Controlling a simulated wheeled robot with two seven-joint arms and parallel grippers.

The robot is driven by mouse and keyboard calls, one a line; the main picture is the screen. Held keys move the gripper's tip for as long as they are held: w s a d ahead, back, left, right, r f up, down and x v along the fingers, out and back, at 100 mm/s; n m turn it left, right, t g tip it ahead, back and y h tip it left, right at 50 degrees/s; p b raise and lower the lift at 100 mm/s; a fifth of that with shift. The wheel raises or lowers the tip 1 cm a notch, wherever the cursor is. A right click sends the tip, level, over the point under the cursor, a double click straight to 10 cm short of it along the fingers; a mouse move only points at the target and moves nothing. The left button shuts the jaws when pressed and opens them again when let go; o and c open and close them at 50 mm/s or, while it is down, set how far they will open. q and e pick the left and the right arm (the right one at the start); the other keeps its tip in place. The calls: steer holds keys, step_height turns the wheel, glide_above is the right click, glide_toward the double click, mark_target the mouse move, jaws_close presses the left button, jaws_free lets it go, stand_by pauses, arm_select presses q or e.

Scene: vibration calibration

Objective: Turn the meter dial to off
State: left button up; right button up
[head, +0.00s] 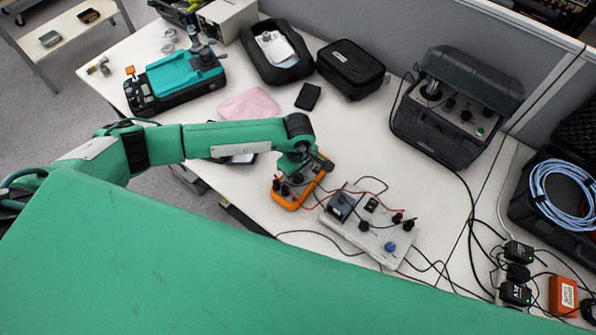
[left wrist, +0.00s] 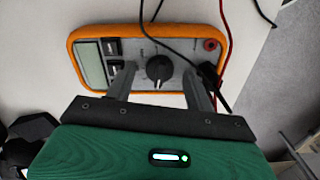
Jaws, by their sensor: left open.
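The meter (head: 289,200) lies on the white table in an orange case, below my left gripper (head: 307,172) in the head view. In the left wrist view the meter (left wrist: 93,34) shows its grey display at the left, and its round black dial (left wrist: 159,69) with a white mark near its lower edge. My left gripper (left wrist: 160,85) is open, with one finger on each side of the dial. I cannot tell whether the fingers touch it. The dial lettering is too small to read. My right gripper is not in view.
Red and black leads run from the meter to a grey panel (head: 370,228) with knobs beside it. A dark instrument case (head: 440,128) stands further right. A pink cloth (head: 249,105) and a small black item (head: 308,96) lie behind my arm.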

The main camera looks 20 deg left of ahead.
mark_target(298, 176)
arm_select(q)
step_height(298, 176, up, 14)
steer(key=b, duration=0.3)
steer(key=shift+f, duration=0.15)
stand_by(0.4)
